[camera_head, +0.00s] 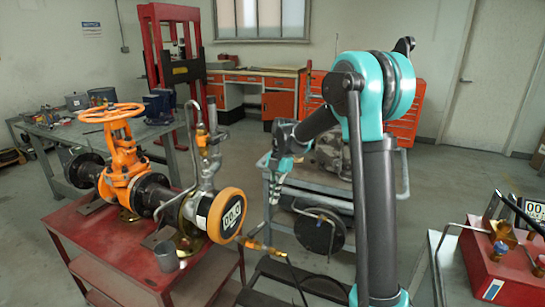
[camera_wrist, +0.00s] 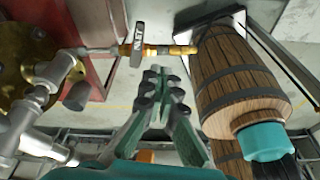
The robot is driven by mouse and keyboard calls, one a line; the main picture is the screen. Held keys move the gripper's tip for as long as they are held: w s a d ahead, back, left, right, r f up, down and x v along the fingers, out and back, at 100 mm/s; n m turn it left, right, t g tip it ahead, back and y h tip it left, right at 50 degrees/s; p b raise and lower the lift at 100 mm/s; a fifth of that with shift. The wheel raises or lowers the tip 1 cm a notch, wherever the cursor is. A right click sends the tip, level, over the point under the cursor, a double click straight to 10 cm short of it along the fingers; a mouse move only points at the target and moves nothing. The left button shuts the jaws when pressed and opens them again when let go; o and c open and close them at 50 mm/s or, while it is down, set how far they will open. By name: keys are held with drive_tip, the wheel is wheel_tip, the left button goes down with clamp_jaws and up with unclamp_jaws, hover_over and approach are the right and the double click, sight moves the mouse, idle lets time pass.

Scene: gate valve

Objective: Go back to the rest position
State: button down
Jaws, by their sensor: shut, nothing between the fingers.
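My gripper (camera_head: 283,162) hangs at the end of my forearm, left of my column in the head view. It is in free space to the right of the valve rig and above the floor. In the wrist view my gripper (camera_wrist: 162,82) has its two dark green fingers drawn together with nothing between them. The orange gate valve (camera_head: 122,170) with its orange handwheel (camera_head: 110,113) stands on the red table at left, apart from my gripper.
A red table (camera_head: 110,250) carries the rig. A grey cart (camera_head: 320,185) stands behind my arm, and a red box (camera_head: 495,270) at right. A banded wooden barrel shape (camera_wrist: 238,75) is close on the right.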

drive_tip(key=s+d+f+m+t+h, duration=0.1)
drive_tip(key=s+d+f+m+t, duration=0.3)
drive_tip(key=s+d+m, duration=0.75)
drive_tip(key=s+d+f+m+t+h, duration=0.1)
drive_tip(key=s+d+f+m+t, duration=0.2)
drive_tip(key=s+d+m, duration=0.85)
drive_tip(key=w+a+r+n+g+y, duration=0.1)
drive_tip(key=w+a+r+n+y, duration=0.1)
drive_tip(key=w+a, duration=0.65)
drive_tip(key=w+a+r+n+y, duration=0.2)
drive_tip(key=w+a+r, duration=0.1)
drive_tip(key=w+a, duration=0.6)
drive_tip(key=w+a+f, duration=0.4)
drive_tip(key=a+f, duration=0.3)
drive_tip(key=f, duration=0.2)
drive_tip(key=shift+a+f+n, duration=0.2)
drive_tip(key=shift+f+n, duration=0.1)
drive_tip(key=shift+f, duration=0.05)
